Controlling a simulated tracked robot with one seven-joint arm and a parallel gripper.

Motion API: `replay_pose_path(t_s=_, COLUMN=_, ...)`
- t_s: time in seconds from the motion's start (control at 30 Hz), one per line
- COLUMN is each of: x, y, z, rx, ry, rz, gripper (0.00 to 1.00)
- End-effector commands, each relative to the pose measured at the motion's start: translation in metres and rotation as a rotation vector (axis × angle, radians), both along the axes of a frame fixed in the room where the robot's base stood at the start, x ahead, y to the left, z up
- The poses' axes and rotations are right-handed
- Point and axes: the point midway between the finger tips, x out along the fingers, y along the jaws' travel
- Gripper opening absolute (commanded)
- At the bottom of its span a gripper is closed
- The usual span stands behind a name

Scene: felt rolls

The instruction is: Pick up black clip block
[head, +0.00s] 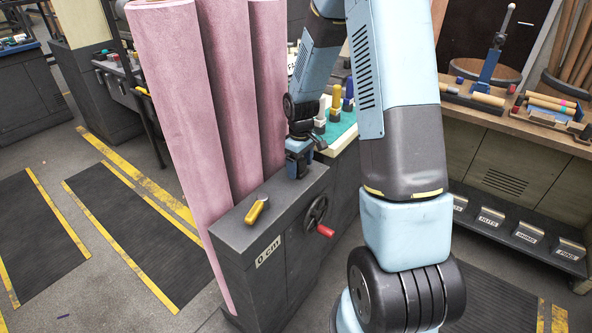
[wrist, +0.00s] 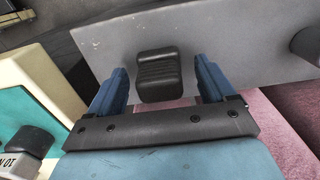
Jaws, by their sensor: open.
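The black clip block (wrist: 159,76) shows in the wrist view, with ridges on its near face. It sits on the grey top of the cabinet (wrist: 235,60). My gripper (wrist: 160,66) is open, with one blue finger on each side of the block. A gap shows between each finger and the block. In the head view my gripper (head: 298,172) is down at the far end of the cabinet top (head: 278,207). I cannot make out the block there; my gripper hides that spot.
Tall pink felt rolls (head: 183,110) stand close along the cabinet's left side. A handwheel with a red grip (head: 325,231) sticks out at the front. A green mat (head: 341,127) with small items lies behind.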

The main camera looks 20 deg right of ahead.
Motion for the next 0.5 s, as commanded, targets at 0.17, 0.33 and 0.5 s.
replay_pose_path(t_s=0.17, x=-0.0002, y=-0.0002, z=-0.0083, rx=0.000, ry=0.000, rz=0.000, gripper=0.83)
replay_pose_path(t_s=0.33, x=-0.0002, y=-0.0003, z=-0.0081, rx=0.000, ry=0.000, rz=0.000, gripper=0.83)
replay_pose_path(t_s=0.5, x=-0.0001, y=-0.0003, z=-0.0080, rx=0.000, ry=0.000, rz=0.000, gripper=0.69)
